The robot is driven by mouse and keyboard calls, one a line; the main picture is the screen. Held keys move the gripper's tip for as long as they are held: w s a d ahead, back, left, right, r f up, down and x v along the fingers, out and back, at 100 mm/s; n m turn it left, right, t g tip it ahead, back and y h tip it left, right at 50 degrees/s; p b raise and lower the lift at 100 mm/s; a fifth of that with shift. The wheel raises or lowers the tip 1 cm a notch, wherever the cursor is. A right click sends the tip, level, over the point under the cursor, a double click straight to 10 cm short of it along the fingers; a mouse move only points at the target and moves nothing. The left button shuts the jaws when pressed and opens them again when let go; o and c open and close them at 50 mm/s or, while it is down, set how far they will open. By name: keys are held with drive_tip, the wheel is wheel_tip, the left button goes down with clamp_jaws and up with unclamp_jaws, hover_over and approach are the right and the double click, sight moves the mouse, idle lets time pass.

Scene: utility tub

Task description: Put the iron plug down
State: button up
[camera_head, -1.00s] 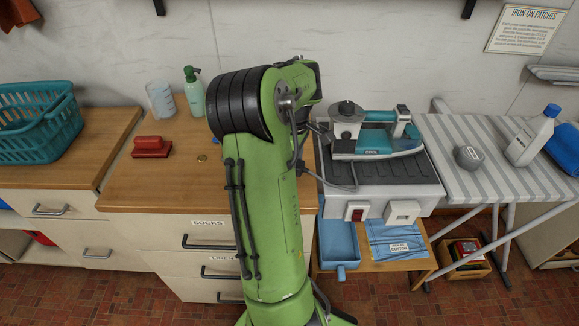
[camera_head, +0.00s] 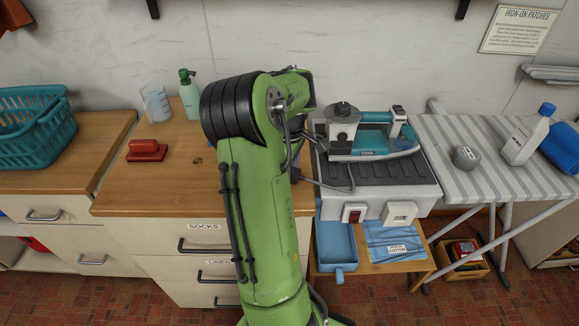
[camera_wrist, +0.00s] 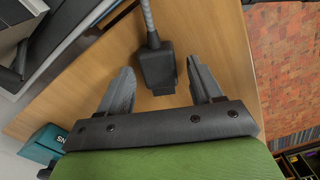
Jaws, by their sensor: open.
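The iron plug (camera_wrist: 157,68) is a black block on a grey cord (camera_wrist: 149,20) in the wrist view. It appears to rest on a wooden surface (camera_wrist: 85,85). My gripper (camera_wrist: 158,76) is open, with one finger on each side of the plug and a visible gap at both. In the head view my green arm hides the gripper and plug. The teal and grey iron (camera_head: 372,143) sits on a white station with a dark ribbed top (camera_head: 395,174), right of my arm. A cord runs from it toward my arm.
The wooden counter (camera_head: 150,190) holds a red brush-like object (camera_head: 147,151), a clear cup (camera_head: 156,103) and a green spray bottle (camera_head: 189,94). A teal basket (camera_head: 30,130) stands far left. A striped ironing board (camera_head: 490,180) is at right. The wood's edge (camera_wrist: 243,65) drops to brick floor.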

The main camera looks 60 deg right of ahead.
wheel_tip(320, 180, up, 12)
drive_tip(key=p, duration=0.4)
drive_tip(key=w+a+r+t, duration=0.2)
drive_tip(key=w+a+r, duration=0.3)
drive_tip(key=a, duration=0.4)
drive_tip(key=w+a+r+t, duration=0.2)
drive_tip(key=w+a, duration=0.1)
drive_tip(key=a, duration=1.1)
drive_tip(key=s+a+f+t, duration=0.1)
drive_tip(key=s+a+f, duration=0.1)
drive_tip(key=s+a, duration=0.7)
drive_tip(key=a, duration=0.4)
drive_tip(key=shift+a+m+t, duration=0.3)
drive_tip(key=shift+m, duration=0.1)
